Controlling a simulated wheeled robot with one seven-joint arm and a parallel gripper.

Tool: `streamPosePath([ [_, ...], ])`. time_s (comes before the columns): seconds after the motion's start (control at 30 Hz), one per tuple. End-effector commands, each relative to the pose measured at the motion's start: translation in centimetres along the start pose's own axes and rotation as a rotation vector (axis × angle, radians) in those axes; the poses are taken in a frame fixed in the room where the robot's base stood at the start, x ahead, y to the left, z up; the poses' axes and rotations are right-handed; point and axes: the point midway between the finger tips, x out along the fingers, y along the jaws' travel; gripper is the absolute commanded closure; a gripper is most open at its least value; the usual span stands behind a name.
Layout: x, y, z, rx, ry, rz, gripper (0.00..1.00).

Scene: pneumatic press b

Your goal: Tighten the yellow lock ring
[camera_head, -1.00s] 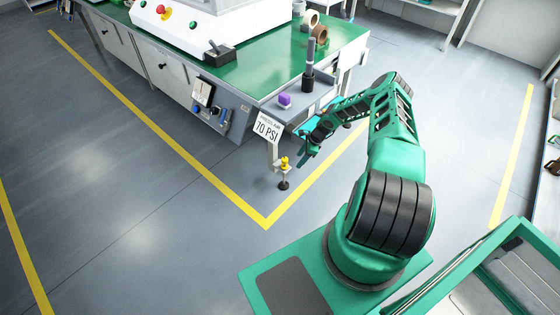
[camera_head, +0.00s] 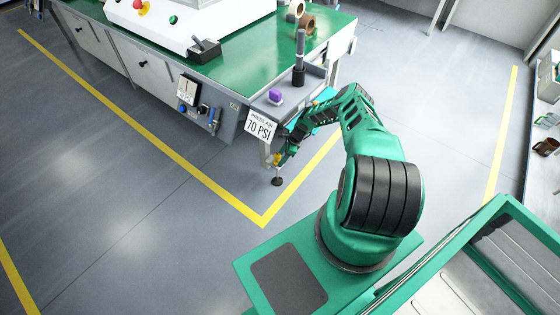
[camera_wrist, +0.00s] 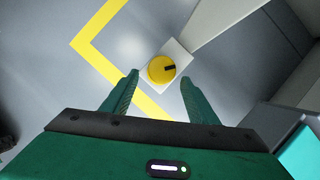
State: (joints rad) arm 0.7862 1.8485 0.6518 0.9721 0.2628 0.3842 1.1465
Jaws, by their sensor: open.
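The yellow lock ring (camera_wrist: 161,69) shows in the wrist view as a round yellow disc with a dark mark on its right part. It sits on a pale square plate (camera_wrist: 181,52). My gripper (camera_wrist: 160,92) is open, with one green finger on each side below the ring. The ring lies just beyond the fingertips, roughly centred between them, and nothing is held. In the head view the yellow ring (camera_head: 277,158) is small, under the 70 PSI sign (camera_head: 260,127), with my gripper close beside it and partly hidden.
The press bench (camera_head: 235,75) with its green top stands behind the ring. Yellow floor lines (camera_head: 225,193) run around the bench. The floor in front is clear.

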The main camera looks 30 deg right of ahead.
Motion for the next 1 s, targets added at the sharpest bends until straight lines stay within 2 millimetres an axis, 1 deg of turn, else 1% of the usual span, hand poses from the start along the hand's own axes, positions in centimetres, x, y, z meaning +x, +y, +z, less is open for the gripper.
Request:
streamPosePath([
  [0.03, 0.7, 0.0, 0.0, 0.0, 0.0, 0.0, 0.46],
  [0.2, 1.8, -0.1, 0.0, 0.0, 0.0, -0.001, 0.46],
  [0.57, 2.2, -0.1, 0.0, -0.001, 0.0, -0.001, 0.46],
  [0.6, 2.2, -0.1, 0.0, -0.001, 0.0, -0.001, 0.49],
  [0.77, 2.2, -0.1, 0.0, -0.001, 0.0, -0.001, 0.87],
  [1.0, 2.2, -0.1, 0.0, 0.007, 0.0, -0.006, 0.88],
])
